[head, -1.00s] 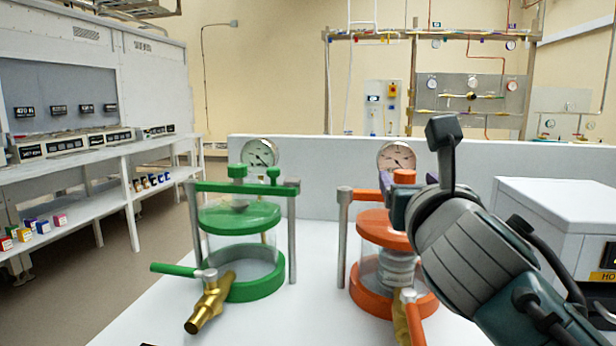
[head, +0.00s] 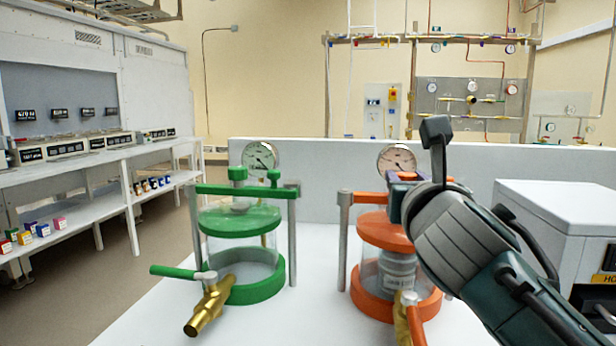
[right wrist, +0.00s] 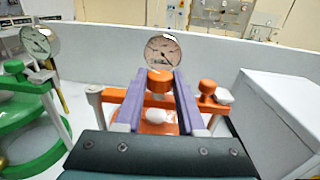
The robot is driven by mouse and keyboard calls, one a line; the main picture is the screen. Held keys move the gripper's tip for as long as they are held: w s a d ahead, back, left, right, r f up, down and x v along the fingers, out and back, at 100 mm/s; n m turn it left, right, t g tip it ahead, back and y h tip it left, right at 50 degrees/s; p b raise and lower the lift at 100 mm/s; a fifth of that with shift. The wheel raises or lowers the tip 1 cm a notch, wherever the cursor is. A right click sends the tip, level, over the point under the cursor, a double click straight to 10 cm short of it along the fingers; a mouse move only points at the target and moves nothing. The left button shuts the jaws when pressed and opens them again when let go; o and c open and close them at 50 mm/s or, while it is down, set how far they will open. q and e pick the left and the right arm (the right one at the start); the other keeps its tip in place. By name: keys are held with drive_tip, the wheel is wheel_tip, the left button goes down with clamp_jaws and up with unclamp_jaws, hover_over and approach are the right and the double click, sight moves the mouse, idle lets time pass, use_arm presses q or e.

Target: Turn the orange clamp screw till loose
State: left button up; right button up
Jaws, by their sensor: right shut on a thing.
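The orange clamp screw (right wrist: 160,80) is a round knob above the middle of the orange crossbar (right wrist: 115,97). My right gripper (right wrist: 161,88) has its two purple fingers on either side of the knob, shut on it. In the head view, my right gripper (head: 404,184) reaches in from the right and mostly hides the screw. The orange-lidded clear vessel (head: 384,232) stands upright below, with a labelled grey container (head: 398,271) inside. My left gripper is out of view.
A similar green vessel (head: 240,222) with a brass valve (head: 211,307) stands to the left. Dial gauges (head: 397,159) rise behind the vessels, near a low pale wall. A white box (head: 560,215) is close on the right. A second orange knob (right wrist: 207,88) sits at the crossbar's right end.

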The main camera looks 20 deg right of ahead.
clamp_jaws()
drive_tip(key=shift+r+n+y+p, duration=0.2)
drive_tip(key=shift+n+y+p, duration=0.1)
drive_tip(key=shift+p, duration=0.4)
drive_tip(key=n+y+p, duration=0.1)
drive_tip(key=t+y+p, duration=0.1)
drive_tip(key=shift+s+d+r+n+y+p, duration=0.1)
drive_tip(key=shift+d+n+y+p, duration=0.2)
drive_tip(key=shift+n+p, duration=0.1)
drive_tip(key=shift+f+n+t+y+p, duration=0.2)
drive_tip(key=shift+n+t+y+p, duration=0.25)
drive_tip(key=shift+n+y, duration=0.55)
drive_tip(key=y, duration=0.2)
drive_tip(key=n+y+b, duration=0.1)
drive_tip(key=shift+d+f+n+y, duration=0.2)
drive_tip(key=shift+n+y, duration=0.1)
drive_tip(key=shift+y, duration=0.1)
drive_tip(key=shift+r+n+y+b, duration=0.1)
drive_tip(key=shift+n+y+b, duration=0.8)
drive_tip(key=shift+y, duration=0.5)
